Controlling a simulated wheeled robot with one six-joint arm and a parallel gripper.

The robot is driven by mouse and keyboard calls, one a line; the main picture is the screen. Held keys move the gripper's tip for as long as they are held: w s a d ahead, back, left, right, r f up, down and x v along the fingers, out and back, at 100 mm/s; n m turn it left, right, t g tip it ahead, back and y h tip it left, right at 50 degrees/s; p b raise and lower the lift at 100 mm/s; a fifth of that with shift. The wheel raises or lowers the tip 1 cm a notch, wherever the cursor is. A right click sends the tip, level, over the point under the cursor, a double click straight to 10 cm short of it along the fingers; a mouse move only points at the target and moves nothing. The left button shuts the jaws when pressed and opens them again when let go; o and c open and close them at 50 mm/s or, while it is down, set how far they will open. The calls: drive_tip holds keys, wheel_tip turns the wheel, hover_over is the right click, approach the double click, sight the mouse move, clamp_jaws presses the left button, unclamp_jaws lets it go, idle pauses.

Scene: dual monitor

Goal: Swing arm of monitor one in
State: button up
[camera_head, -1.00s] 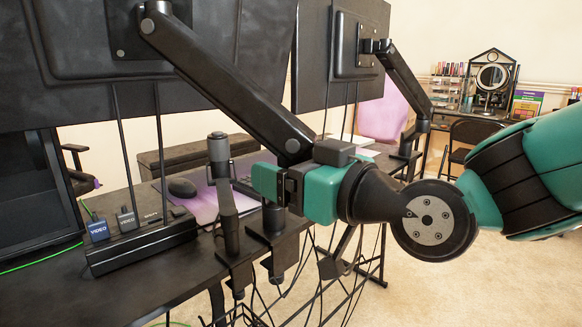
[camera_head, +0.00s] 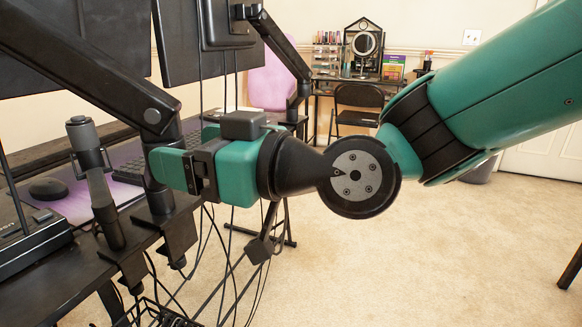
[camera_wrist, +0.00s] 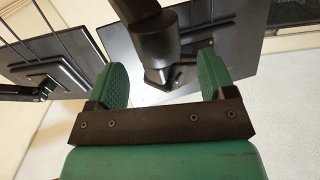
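Two black monitors show from behind in the head view. The nearer one (camera_head: 75,50) is at the left edge, on a black swing arm (camera_head: 85,65) that slopes down to a joint above its desk post. The farther monitor (camera_head: 180,55) hangs on its own swing arm (camera_head: 278,42). My gripper (camera_head: 168,168) is just below the nearer arm's joint, beside the post. In the wrist view my gripper's green fingers (camera_wrist: 165,62) are apart, with the black arm joint (camera_wrist: 157,42) showing between or beyond them. I cannot tell whether they touch it.
The black desk (camera_head: 60,290) lies left, with a grey-topped clamp post (camera_head: 88,150), a mouse (camera_head: 48,188), a purple mat and hanging cables (camera_head: 225,285). A folding chair (camera_head: 358,105) and far desk stand behind. Carpet (camera_head: 400,260) is open at right.

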drive_tip(key=b+v, duration=0.4)
drive_tip(key=v, duration=0.8)
drive_tip(key=shift+r, duration=0.15)
